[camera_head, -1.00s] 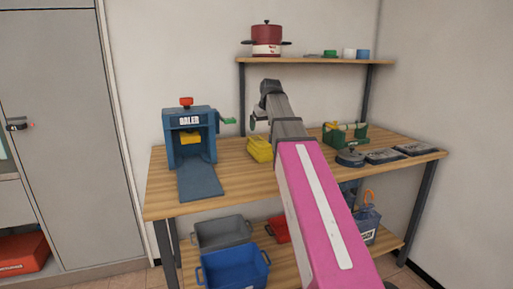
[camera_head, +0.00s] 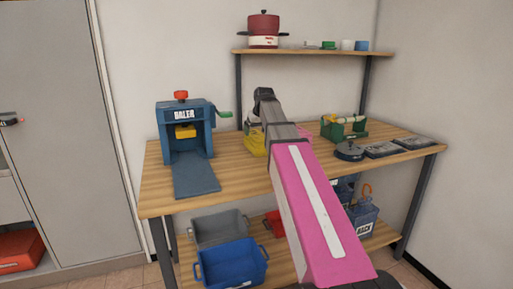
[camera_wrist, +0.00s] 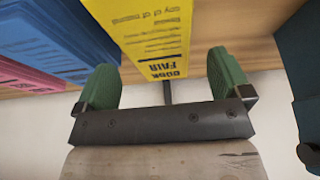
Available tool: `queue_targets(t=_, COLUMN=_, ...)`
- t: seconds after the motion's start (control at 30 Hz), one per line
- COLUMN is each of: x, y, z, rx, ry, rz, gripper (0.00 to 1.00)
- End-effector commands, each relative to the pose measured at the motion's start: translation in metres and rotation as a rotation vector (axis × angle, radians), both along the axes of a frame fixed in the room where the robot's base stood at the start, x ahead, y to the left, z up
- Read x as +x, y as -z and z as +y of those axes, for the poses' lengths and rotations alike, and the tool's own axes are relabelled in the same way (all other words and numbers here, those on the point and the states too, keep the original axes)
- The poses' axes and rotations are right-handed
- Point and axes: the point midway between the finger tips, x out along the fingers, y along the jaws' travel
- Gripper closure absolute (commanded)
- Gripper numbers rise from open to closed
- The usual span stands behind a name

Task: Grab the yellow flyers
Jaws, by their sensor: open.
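A yellow flyer (camera_wrist: 158,35) with dark "BOOK FAIR" print shows in the wrist view, between and beyond the two green fingers of my gripper (camera_wrist: 163,68). The fingers stand apart, one on each side of its near end, and I cannot tell whether they touch it. In the head view a yellow object (camera_head: 254,147) sits on the table just left of my arm, which partly hides it. I cannot tell there whether it is the flyers. My fingers are not clear in the head view.
Pink (camera_wrist: 30,75) and blue (camera_wrist: 50,30) printed sheets lie left of the yellow flyer. A blue baler (camera_head: 186,135) stands on the table (camera_head: 235,180) at left. A green caddy (camera_head: 343,128) and a dark round object (camera_head: 348,151) are at right. A shelf (camera_head: 310,52) hangs above.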

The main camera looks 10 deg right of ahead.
Motion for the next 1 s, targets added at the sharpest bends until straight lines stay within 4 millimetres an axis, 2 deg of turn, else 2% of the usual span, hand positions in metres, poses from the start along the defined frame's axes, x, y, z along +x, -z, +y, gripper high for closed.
queue_targets(t=0.23, x=0.011, y=0.03, z=0.001, rx=0.0, ry=0.0, rz=0.0, gripper=0.04)
queue_targets(t=0.53, x=0.013, y=0.036, z=0.002, rx=0.0, ry=0.0, rz=-0.001, gripper=0.04)
queue_targets(t=0.8, x=0.013, y=0.035, z=0.002, rx=0.0, ry=0.0, rz=-0.001, gripper=0.9)
queue_targets(t=1.0, x=0.013, y=0.035, z=0.002, rx=0.0, ry=0.0, rz=-0.001, gripper=0.9)
